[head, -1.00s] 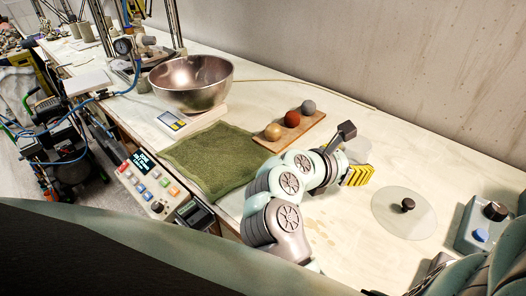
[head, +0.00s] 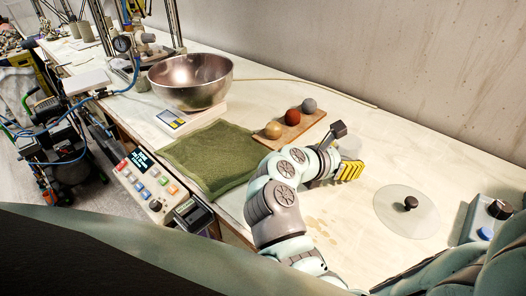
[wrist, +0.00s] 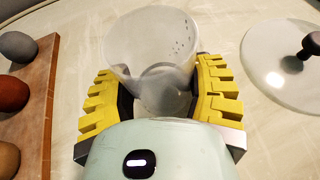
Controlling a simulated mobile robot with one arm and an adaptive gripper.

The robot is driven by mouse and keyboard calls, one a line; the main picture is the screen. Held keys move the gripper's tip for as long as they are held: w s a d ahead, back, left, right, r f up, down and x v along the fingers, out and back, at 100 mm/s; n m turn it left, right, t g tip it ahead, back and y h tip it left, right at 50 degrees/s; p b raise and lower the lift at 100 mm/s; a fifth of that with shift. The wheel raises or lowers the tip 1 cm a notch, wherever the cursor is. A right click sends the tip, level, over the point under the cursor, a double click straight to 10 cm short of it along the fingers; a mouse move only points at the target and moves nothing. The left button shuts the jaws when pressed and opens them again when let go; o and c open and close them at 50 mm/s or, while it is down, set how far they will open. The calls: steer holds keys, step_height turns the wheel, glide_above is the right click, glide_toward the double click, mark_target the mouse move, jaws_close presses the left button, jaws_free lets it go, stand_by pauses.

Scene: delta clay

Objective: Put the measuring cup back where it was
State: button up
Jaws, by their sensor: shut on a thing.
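The measuring cup (wrist: 152,45) is a clear, frosted cup with small marks on its side, seen in the wrist view between the yellow-padded fingers of my gripper (wrist: 160,98). The fingers press on it from both sides. In the head view my gripper (head: 348,168) is over the table to the right of the wooden board, and the cup (head: 350,146) shows only partly behind it. I cannot tell whether the cup's base touches the table.
A wooden board (head: 286,139) with three clay balls lies left of my gripper, beside a green towel (head: 205,160). A clear round lid (head: 390,218) with a dark knob lies to the right. A steel bowl (head: 190,85) stands on a scale further back. Bare table (head: 400,160) lies behind my gripper.

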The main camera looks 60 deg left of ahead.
steer(key=shift+f, duration=0.1)
steer(key=o, duration=1.2)
steer(key=shift+s, duration=0.1)
steer(key=p+v, duration=0.1)
steer(key=v, duration=1.1)
